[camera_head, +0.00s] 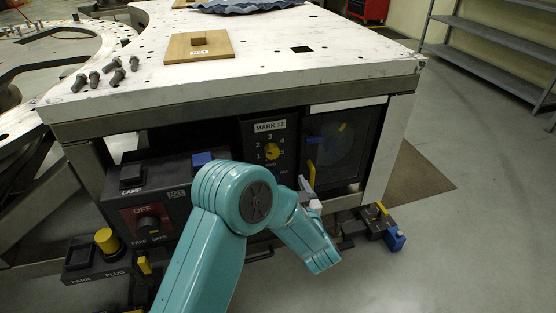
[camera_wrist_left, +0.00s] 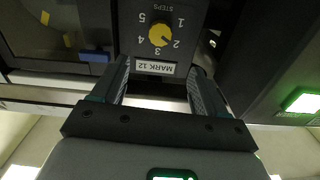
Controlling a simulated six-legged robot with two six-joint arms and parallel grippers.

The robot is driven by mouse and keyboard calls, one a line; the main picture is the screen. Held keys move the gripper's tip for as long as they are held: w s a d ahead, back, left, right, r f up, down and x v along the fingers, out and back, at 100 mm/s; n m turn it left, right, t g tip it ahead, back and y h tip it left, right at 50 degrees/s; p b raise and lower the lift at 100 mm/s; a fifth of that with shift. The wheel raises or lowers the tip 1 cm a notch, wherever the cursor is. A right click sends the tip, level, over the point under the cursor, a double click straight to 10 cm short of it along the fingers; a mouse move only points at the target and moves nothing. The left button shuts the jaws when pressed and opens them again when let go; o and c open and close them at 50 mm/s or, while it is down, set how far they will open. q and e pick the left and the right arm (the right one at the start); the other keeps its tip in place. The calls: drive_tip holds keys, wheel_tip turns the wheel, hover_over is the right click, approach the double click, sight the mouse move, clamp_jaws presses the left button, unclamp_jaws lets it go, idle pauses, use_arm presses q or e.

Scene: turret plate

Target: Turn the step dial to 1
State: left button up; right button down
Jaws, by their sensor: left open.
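The step dial (camera_head: 271,151) is a yellow knob on a dark panel labelled MARK 12, with the numbers 1 to 5 around it. It also shows upside down in the left wrist view (camera_wrist_left: 160,33); I cannot tell for sure which number it points to. My left gripper (camera_wrist_left: 159,70) is open and empty. Its two fingers stand apart below the dial in that picture, and the knob appears beyond their tips, not between them. In the head view my teal left arm covers the area below the panel and mostly hides the gripper. My right gripper is not in view.
A dark round-windowed panel (camera_head: 345,146) with a yellow handle is right of the dial. A lamp and switch box (camera_head: 147,208) is on the left. The white table top (camera_head: 270,70) overhangs the panels. Bolts (camera_head: 108,72) and a wooden plate (camera_head: 199,47) lie on it.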

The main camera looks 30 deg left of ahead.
sight(273, 154)
use_arm(q)
drive_tip(key=b+x, duration=0.1)
drive_tip(key=x, duration=1.2)
drive_tip(key=shift+b, duration=0.4)
drive_tip(key=shift+s+f, duration=0.1)
drive_tip(key=c, duration=1.1)
